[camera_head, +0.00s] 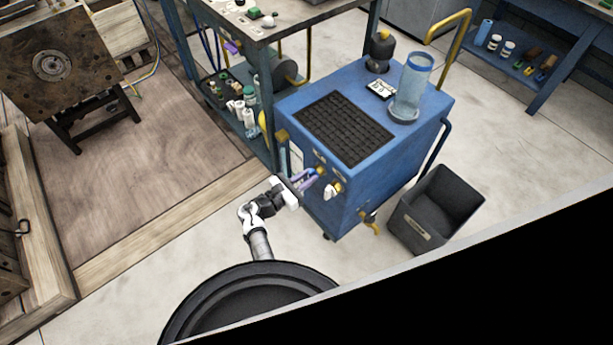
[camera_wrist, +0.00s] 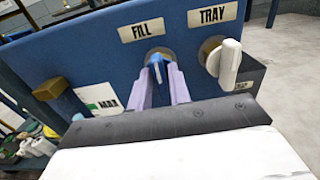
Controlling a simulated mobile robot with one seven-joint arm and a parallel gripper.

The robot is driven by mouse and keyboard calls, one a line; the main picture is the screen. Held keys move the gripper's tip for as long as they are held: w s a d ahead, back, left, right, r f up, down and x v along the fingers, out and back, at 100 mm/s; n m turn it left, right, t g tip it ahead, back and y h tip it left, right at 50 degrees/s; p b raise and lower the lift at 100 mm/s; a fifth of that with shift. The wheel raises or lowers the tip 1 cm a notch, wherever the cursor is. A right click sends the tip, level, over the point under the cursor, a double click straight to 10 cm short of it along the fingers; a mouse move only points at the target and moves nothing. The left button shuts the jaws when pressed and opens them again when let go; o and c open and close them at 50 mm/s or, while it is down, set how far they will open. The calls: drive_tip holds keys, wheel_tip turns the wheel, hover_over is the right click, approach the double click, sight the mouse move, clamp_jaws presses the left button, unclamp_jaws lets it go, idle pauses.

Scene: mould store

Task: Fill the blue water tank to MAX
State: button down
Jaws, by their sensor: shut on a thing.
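The blue water tank (camera_head: 345,130) is a wheeled cart-like box with a dark grille on top. In the wrist view its front panel (camera_wrist: 95,60) carries a FILL label (camera_wrist: 141,31) above a blue valve handle (camera_wrist: 156,66). My gripper (camera_wrist: 160,76) has its lilac fingers on either side of that handle and is shut on it. In the head view my gripper (camera_head: 310,182) is at the tank's front. The gauge (camera_wrist: 100,98), with a green mark and "MAX", is left of the handle; my gripper partly hides it, and its water level cannot be read.
A white TRAY valve handle (camera_wrist: 229,63) is close to the right of my gripper. A clear blue cylinder (camera_head: 411,88) stands on the tank. A dark open bin (camera_head: 437,210) is on the floor to its right. A workbench (camera_head: 300,18) stands behind. Floor at front left is clear.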

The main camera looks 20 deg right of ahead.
drive_tip(key=c, duration=1.5)
unclamp_jaws()
drive_tip(key=shift+o, duration=0.2)
drive_tip(key=shift+a, duration=0.1)
drive_tip(key=b+v, duration=0.1)
drive_tip(key=v, duration=1.2)
drive_tip(key=shift+a+b, duration=0.3)
drive_tip(key=shift+s, duration=0.1)
